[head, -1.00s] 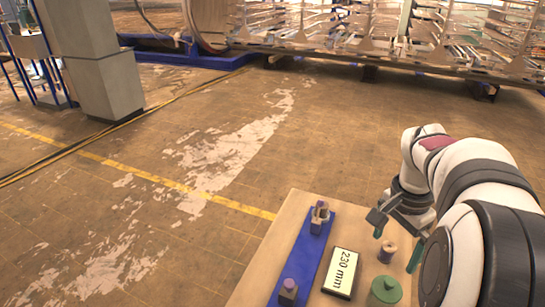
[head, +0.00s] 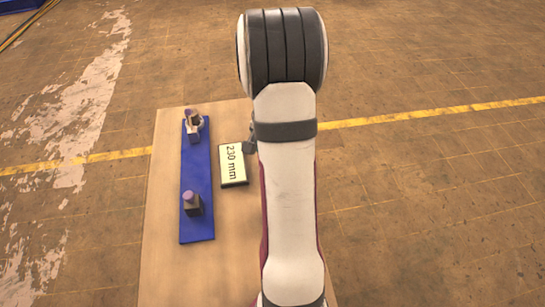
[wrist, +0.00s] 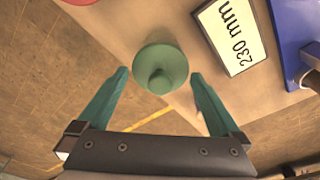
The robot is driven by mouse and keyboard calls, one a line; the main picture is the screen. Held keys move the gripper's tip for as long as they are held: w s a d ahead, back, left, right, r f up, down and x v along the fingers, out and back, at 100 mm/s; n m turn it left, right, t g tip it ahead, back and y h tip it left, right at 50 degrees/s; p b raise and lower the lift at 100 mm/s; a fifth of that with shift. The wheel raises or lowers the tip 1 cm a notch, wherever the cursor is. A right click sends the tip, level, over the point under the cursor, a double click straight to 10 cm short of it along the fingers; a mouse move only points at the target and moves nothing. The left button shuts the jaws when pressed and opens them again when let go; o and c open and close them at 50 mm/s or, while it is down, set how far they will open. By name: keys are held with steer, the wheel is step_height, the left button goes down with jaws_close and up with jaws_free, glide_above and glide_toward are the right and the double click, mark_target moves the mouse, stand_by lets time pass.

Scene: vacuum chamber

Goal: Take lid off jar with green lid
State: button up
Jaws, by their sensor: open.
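The round green lid (wrist: 172,55) with a knob in its middle shows in the wrist view, seen from above. The jar body under it is hidden by the lid. My gripper (wrist: 160,75) is open, with one green finger at the left of the lid and the other at the right. The fingertips look apart from the lid; their height against it is hard to tell. In the head view my arm hides the lid and jar.
A "230 mm" sign (head: 233,166), also in the wrist view (wrist: 229,34), lies right of the lid there. A blue board (head: 197,226) carries two small blocks with purple tops. A red thing (wrist: 78,1) is cut off at the wrist view's top left. The wooden table (head: 167,250) has bare edges.

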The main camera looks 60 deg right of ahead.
steer(key=c, duration=1)
